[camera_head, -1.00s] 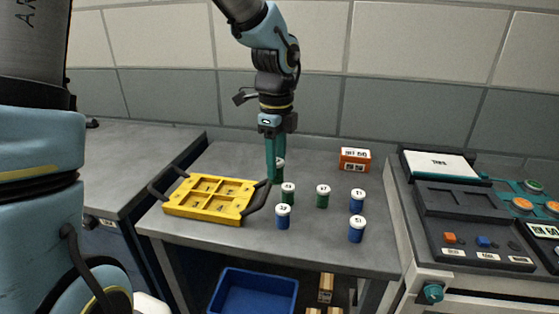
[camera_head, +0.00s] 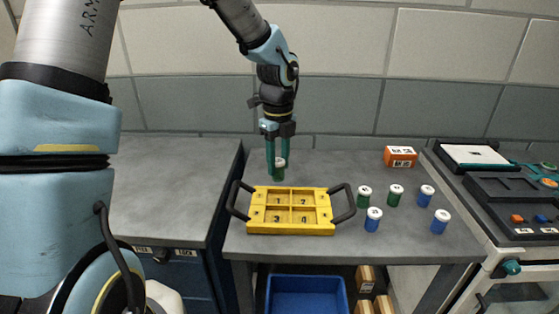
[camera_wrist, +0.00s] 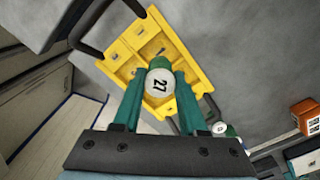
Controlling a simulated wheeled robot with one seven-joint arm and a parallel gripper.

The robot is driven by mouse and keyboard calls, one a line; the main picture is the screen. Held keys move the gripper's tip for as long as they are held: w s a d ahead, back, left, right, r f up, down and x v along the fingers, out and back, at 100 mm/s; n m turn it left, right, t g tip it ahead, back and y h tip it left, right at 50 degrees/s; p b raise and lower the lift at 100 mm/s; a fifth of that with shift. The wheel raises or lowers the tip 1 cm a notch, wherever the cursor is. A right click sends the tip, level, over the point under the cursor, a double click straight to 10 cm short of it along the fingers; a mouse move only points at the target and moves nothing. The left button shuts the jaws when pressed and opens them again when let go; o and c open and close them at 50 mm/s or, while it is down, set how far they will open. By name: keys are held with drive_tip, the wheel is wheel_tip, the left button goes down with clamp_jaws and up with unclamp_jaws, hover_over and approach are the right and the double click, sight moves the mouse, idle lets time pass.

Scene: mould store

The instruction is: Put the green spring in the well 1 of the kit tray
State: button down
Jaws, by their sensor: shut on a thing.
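The green spring (camera_head: 279,173) is a green cylinder with a white cap; the cap reads 27 in the wrist view (camera_wrist: 160,86). My gripper (camera_head: 277,170) is shut on it, one finger on each side, and holds it upright. The yellow kit tray (camera_head: 319,229) has two dark handles and numbered wells. Well 1 (camera_head: 278,201) is in its back row, left of centre. In the head view the spring appears just behind the tray's back edge; its height is hard to judge. In the wrist view the spring covers part of the tray (camera_wrist: 120,48).
Two more green cylinders (camera_head: 364,198) (camera_head: 396,196) and several blue ones (camera_head: 373,220) stand right of the tray. An orange box (camera_head: 400,157) lies at the back right. A control panel (camera_head: 500,200) borders the right. A blue bin (camera_head: 306,293) is below the table.

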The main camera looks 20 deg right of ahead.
sight(278, 177)
drive_tip(key=shift+f+b, duration=2)
drive_tip(key=shift+b, duration=0.2)
drive_tip(key=shift+f, duration=0.6)
drive_tip(key=shift+f+p, duration=0.45)
drive_tip(key=shift+f, duration=0.15)
drive_tip(key=shift+c, duration=1.8)
unclamp_jaws()
drive_tip(key=c, duration=0.4)
drive_tip(key=shift+r+p, duration=0.8)
drive_tip(key=shift+p, duration=0.15)
drive_tip(key=shift+r+p, duration=2.95)
drive_tip(key=shift+p, duration=0.15)
